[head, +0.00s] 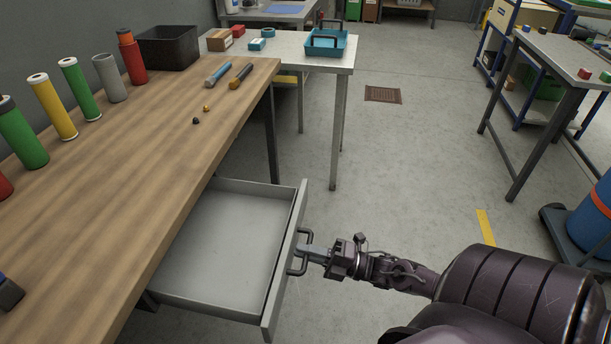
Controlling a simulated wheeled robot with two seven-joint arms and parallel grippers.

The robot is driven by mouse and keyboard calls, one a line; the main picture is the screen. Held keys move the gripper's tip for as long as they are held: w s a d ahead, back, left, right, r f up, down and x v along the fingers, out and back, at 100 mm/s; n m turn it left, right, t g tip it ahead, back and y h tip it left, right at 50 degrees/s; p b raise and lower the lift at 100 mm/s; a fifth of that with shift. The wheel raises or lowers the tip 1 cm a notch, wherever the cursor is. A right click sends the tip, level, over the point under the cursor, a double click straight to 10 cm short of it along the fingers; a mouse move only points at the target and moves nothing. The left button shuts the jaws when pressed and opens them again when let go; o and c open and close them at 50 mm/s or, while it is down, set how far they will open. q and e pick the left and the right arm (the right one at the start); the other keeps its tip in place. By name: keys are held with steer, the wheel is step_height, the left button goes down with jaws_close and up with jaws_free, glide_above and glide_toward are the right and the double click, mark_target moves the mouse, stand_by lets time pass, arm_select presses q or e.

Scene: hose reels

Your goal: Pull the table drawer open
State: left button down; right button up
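The grey table drawer (225,240) stands pulled well out from under the wooden table (150,165), on its right side. Its inside shows and looks empty. The drawer front (284,262) carries a dark bar handle (306,238). My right gripper (308,252) is at the handle, its fingers reaching to the bar and seemingly closed around it. The fingertips are small and partly hidden by the handle. My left gripper is not clearly in view; only a small dark part shows at the lower left edge.
Several coloured cylinders (77,88) and a black bin (168,48) stand along the table's wall side. Two hand tools (240,76) lie near its far end. A second table (345,64) stands beyond. Floor right of the drawer is clear; a blue barrel (592,225) stands far right.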

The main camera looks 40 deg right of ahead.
steer(key=shift+o, duration=0.3)
